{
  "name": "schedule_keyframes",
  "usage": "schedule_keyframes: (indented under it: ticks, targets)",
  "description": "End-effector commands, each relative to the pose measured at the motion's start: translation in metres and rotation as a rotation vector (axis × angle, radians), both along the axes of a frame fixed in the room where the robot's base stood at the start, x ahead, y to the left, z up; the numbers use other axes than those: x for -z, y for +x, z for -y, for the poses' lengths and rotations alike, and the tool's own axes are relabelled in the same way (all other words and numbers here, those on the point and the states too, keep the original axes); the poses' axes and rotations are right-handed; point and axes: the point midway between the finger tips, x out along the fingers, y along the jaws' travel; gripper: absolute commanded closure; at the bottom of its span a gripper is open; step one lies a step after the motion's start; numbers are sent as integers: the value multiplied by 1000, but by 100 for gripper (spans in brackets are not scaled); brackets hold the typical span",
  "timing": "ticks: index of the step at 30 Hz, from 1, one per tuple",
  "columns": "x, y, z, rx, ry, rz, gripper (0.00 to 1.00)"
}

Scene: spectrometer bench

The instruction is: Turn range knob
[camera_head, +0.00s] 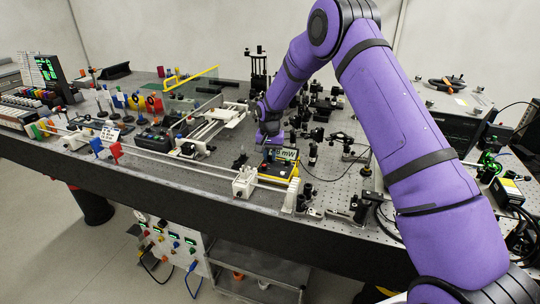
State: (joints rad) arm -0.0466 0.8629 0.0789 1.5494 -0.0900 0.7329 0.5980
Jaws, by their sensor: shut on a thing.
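A yellow and black power meter (279,175) sits near the front edge of the optical bench, with a lit display (287,154) reading in mW. My gripper (268,152) reaches down from behind onto the meter's left part, beside the display. It is shut on the range knob there. The knob itself is too small and too covered by the fingers to make out, so its setting cannot be read.
A white block on a rail (244,183) stands just left of the meter. Dark optical mounts (318,108) crowd the bench behind and right. Colored filters (137,101) and a display unit (48,70) are at the left.

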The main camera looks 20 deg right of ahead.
Motion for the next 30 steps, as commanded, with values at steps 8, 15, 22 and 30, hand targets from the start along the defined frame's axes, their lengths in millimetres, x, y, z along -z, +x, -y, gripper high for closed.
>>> schedule_keyframes:
  ticks: [8,15,22,30]
  targets:
    - [0,0,0,-234,1,0,100]
    - [0,0,0,-386,1,0,100]
    - [0,0,0,-468,1,0,100]
    - [0,0,0,-496,0,1,100]
